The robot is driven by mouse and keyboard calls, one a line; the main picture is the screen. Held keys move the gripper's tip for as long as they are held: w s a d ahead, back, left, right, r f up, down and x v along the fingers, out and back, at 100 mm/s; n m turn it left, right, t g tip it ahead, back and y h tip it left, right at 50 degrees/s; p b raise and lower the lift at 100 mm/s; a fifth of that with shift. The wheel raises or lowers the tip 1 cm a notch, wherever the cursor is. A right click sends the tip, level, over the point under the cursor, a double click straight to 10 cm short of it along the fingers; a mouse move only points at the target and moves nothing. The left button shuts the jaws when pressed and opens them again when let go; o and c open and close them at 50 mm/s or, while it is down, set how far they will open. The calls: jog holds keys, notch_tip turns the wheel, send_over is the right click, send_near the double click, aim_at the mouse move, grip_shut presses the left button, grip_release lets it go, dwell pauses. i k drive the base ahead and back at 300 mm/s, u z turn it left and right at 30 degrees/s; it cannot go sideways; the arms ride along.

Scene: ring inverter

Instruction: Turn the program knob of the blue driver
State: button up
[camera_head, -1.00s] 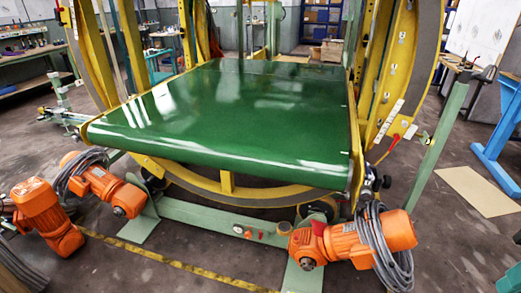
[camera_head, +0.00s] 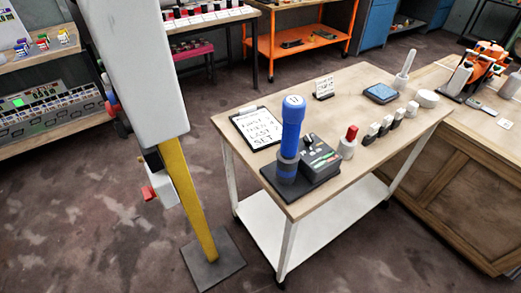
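The blue driver (camera_head: 291,130) stands upright on a dark base plate (camera_head: 301,188) at the front left of a wooden-topped table. A number-like mark shows on its top cap, and its lower part is darker. A dark grey box (camera_head: 318,158) with small knobs on top sits right beside it. I cannot tell which of these small parts is the program knob. My gripper is not in view.
A grey-white housing on a yellow post (camera_head: 190,195) stands left of the table. The tabletop also holds a clipboard (camera_head: 257,128), a red-topped piece (camera_head: 348,143), several small blocks, a blue pad (camera_head: 380,93) and a white roll (camera_head: 428,98). Floor is clear in front.

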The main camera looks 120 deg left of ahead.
aim_at(308, 139)
jog(key=u, duration=3.05)
jog(key=i, duration=0.6)
jog(key=z, duration=0.85)
jog(key=k, duration=0.9)
jog(key=u, duration=0.65)
jog(key=i, duration=0.95)
jog(key=z, duration=0.05)
